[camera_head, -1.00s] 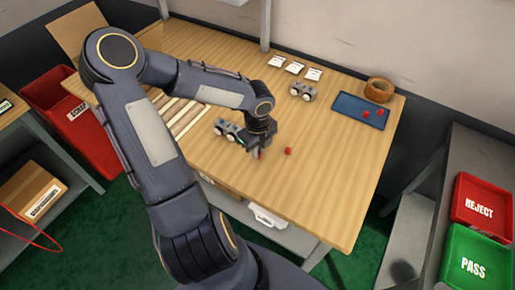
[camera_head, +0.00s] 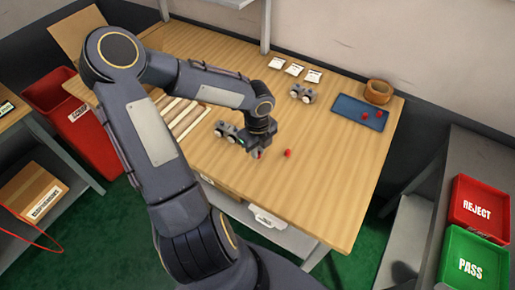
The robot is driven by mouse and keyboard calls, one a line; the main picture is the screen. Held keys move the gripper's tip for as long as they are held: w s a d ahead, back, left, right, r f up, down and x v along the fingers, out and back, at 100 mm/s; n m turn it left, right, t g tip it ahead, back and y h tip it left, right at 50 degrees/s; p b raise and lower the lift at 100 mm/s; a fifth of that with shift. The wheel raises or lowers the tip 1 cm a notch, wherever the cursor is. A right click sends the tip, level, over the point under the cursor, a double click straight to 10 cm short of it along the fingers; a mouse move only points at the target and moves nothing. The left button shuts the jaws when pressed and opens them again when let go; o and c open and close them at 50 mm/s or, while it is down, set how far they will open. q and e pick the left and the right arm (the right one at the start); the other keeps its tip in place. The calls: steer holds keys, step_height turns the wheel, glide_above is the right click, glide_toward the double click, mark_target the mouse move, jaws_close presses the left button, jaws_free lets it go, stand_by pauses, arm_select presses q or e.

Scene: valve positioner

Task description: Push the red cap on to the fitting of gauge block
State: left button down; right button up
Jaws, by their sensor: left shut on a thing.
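My left gripper (camera_head: 257,156) is low over the front part of the wooden table, pointing down. It is shut on a small red cap (camera_head: 257,155), which shows only as a bit of red at the fingertips. A grey gauge block (camera_head: 227,131) with round pale dials sits on the table just left of the gripper and is partly hidden by it. Another gauge block (camera_head: 303,93) stands farther back. A loose red cap (camera_head: 288,153) lies on the table to the right of the gripper. My right gripper is not in view.
A blue tray (camera_head: 345,106) with red caps lies at the back right, beside a brown tape roll (camera_head: 378,92). White packets (camera_head: 294,68) lie along the back. Red REJECT (camera_head: 478,190) and green PASS (camera_head: 455,262) bins stand at the right. The table's right side is clear.

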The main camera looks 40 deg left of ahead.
arm_select(q)
steer(key=shift+r, duration=0.1)
steer(key=shift+r+p, duration=2)
steer(key=shift+p, duration=0.05)
